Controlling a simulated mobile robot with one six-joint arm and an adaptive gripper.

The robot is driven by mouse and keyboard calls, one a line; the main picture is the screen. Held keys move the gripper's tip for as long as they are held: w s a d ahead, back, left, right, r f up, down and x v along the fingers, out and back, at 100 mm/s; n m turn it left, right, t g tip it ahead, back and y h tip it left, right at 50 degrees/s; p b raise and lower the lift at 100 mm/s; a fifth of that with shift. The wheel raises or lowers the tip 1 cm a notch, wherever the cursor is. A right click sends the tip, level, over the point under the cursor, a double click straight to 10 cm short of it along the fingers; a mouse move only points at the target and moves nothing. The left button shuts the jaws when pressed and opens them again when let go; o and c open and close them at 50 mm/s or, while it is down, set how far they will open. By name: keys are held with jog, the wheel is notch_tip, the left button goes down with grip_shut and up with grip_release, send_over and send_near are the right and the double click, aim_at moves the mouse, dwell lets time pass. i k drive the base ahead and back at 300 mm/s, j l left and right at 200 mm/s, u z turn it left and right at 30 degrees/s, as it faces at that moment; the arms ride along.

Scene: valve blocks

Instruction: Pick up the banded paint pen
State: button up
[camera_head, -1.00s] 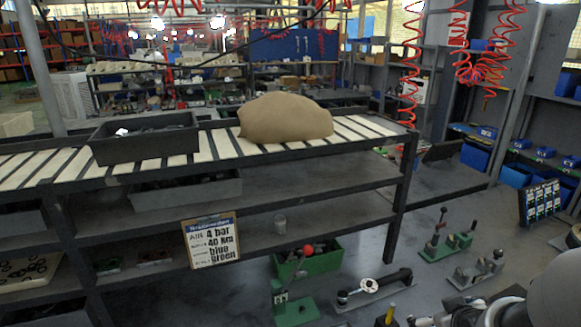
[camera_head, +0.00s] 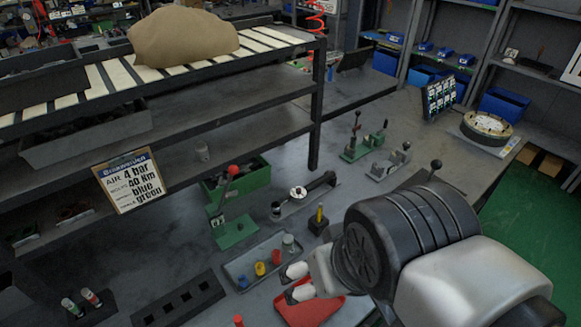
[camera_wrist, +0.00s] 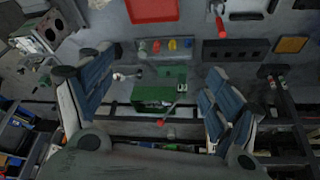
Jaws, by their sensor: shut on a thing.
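Two small upright pens stand in a dark holder at the lower left of the head view. One pen (camera_head: 70,307) has a green part and the other (camera_head: 91,298) has a red part. I cannot tell which is the banded paint pen. The pair also shows small at the right of the wrist view. My gripper (camera_head: 297,282) is above the bench, well right of the pens. In the wrist view my gripper (camera_wrist: 165,62) has its fingers spread apart. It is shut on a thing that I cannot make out.
Below my gripper lie a red tray (camera_head: 318,312) and a grey tray (camera_head: 240,278) with coloured knobs. A slotted black block (camera_head: 180,302) lies left. A green bin (camera_head: 258,178), a red-knobbed lever clamp (camera_head: 233,228) and a yellow-handled piece (camera_head: 319,217) stand behind. A shelf (camera_head: 235,110) borders the back.

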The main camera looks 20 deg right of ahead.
aim_at(321, 205)
jog(key=l+u, duration=0.1)
jog(key=l, duration=0.35)
jog(key=k+l+u, duration=0.15)
jog(key=l, duration=0.3)
jog(key=l+u, duration=0.1)
jog(key=l, duration=0.35)
jog(key=k+l+u, duration=0.15)
jog(key=l, duration=0.3)
jog(key=l+u, duration=0.1)
jog(key=l, duration=0.35)
jog(key=k+l+u, duration=0.15)
jog(key=l, duration=0.25)
jog(key=i+l, duration=0.2)
jog(key=i, duration=0.25)
